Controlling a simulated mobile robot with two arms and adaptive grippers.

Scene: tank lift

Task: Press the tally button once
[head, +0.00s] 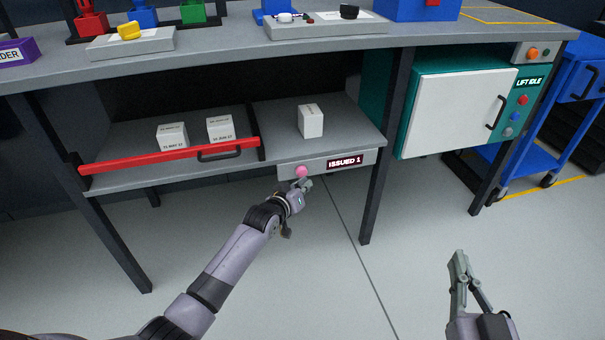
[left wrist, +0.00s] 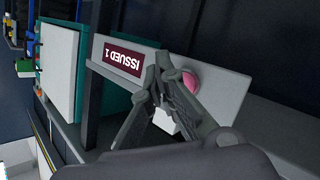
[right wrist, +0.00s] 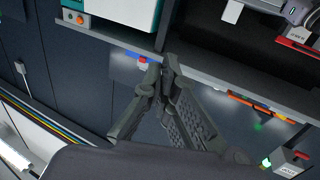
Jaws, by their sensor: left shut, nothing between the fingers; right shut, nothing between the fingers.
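The pink tally button (head: 301,171) is on the front face of the lower shelf's right part, left of a display (head: 345,161) reading "ISSUED 1". My left gripper (head: 306,184) is shut and empty, with its fingertips just in front of and below the button. In the left wrist view the button (left wrist: 190,83) shows partly behind the fingers of my left gripper (left wrist: 160,72); I cannot tell whether they touch it. My right gripper (head: 459,256) is shut and empty, low at the right over the floor; it also shows in the right wrist view (right wrist: 165,65).
A white box (head: 311,121) stands on the shelf above the button. Two more boxes stand behind a red bar (head: 170,156) at left. A table leg (head: 377,170) is right of the display. A teal cabinet (head: 430,80) reading "LIFT IDLE" and a blue cart (head: 560,120) are at right.

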